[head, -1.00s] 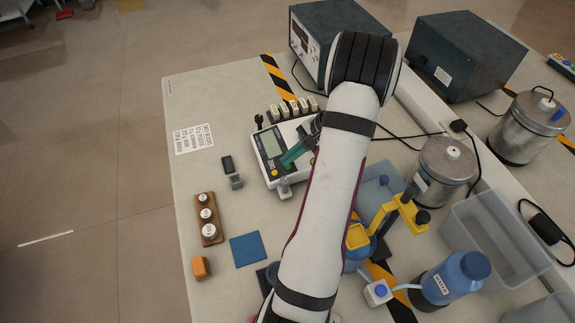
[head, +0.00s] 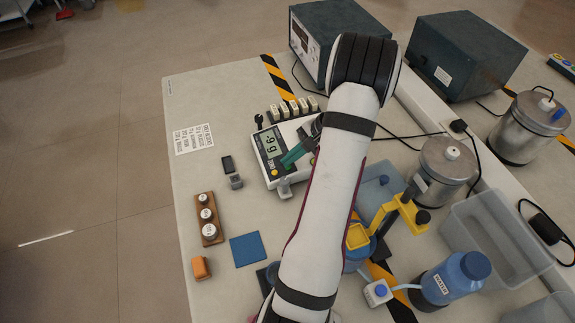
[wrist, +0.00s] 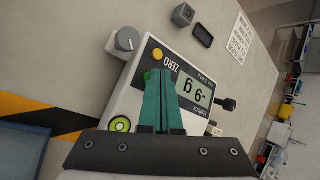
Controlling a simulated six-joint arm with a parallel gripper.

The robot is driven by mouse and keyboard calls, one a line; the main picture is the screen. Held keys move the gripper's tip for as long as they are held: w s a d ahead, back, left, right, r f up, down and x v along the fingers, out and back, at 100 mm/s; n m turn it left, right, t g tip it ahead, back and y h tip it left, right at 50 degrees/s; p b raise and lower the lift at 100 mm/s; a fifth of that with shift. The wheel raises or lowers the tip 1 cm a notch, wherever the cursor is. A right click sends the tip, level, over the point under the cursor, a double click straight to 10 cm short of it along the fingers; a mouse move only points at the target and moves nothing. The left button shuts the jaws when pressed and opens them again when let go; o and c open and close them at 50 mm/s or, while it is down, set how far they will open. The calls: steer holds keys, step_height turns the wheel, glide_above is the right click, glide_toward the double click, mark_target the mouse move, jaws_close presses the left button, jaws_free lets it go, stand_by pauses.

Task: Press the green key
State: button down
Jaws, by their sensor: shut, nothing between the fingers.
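The white balance (head: 268,180) stands on the bench with dark figures lit on its display (head: 270,143). The display also shows in the wrist view (wrist: 193,92), where I cannot read the figures surely. My gripper (head: 284,164) has its teal fingers shut and empty, with the tips down at the balance's front panel beside the display.
A green bubble level (wrist: 120,124) sits on the balance's corner. A grey knob (wrist: 127,39) juts from the balance. A weight set (head: 209,222) and a blue pad (head: 247,250) lie in front. Clear tubs and a yellow stand (head: 388,213) are at right.

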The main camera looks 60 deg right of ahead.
steer(key=shift+r, duration=0.3)
steer(key=shift+r, duration=0.1)
steer(key=r, duration=0.3)
steer(key=w+a+r, duration=0.1)
steer(key=r, duration=0.1)
steer(key=shift+r, duration=0.35)
